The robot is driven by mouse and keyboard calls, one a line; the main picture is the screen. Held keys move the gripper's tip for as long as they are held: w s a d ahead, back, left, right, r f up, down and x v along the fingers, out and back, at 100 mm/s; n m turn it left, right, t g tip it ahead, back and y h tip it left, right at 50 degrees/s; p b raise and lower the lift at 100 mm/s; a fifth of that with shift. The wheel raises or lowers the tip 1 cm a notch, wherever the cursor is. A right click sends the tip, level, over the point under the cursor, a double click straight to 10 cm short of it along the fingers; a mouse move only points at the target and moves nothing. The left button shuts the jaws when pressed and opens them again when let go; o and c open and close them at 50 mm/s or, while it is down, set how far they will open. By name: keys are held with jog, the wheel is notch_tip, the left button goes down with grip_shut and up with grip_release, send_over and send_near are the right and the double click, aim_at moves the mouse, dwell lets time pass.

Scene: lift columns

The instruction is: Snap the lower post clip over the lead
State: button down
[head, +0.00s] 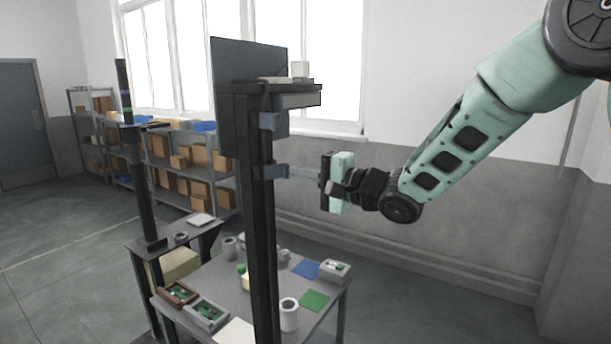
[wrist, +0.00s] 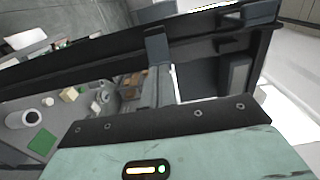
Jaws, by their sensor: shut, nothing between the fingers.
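The dark upright post (head: 257,225) carries two blue-grey clips. The upper clip (head: 271,123) is near the top, and the lower post clip (head: 272,172) sits below it on the right side. My gripper (head: 291,173) is level with the lower clip, its fingers shut and pointing left at it. The tips are at or very near the clip; contact is unclear. In the wrist view the post (wrist: 80,68) runs slantwise, and the lower clip (wrist: 156,46) lies just beyond my fingers (wrist: 155,88). I cannot make out the lead or whether the clip is closed.
A grey work table (head: 225,275) below holds trays, a white cup (head: 289,314), a green mat (head: 314,300) and a blue mat (head: 305,268). A dark panel (head: 246,66) tops the post. A thinner black column (head: 140,190) stands left. Space right of the post is clear around my arm.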

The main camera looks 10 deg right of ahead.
jog(key=shift+w+a, duration=0.1)
dwell(0.3)
jog(key=p+v, duration=0.1)
jog(key=v, duration=0.6)
dwell(0.4)
jog(key=s+a+f+n+g+h+b, duration=0.15)
jog(key=s+f+n+h+b, duration=0.3)
jog(key=f, duration=0.45)
jog(key=s+f+n+g+h+b, duration=0.2)
jog(key=s+f+h+b, duration=0.2)
jog(key=s+f+b, duration=0.45)
jog(key=s+d+f+n+g+h+b, duration=0.2)
jog(key=s+f, duration=0.4)
jog(key=s, duration=0.4)
jog(key=s+d+f+n+g+h+b, duration=0.1)
jog(key=s+f+n+g, duration=0.4)
jog(key=s, duration=0.6)
jog(key=shift+s+d+f+n+h+b, duration=0.35)
jog(key=shift+d+f+n+h, duration=0.35)
jog(key=shift+d+n+h, duration=0.3)
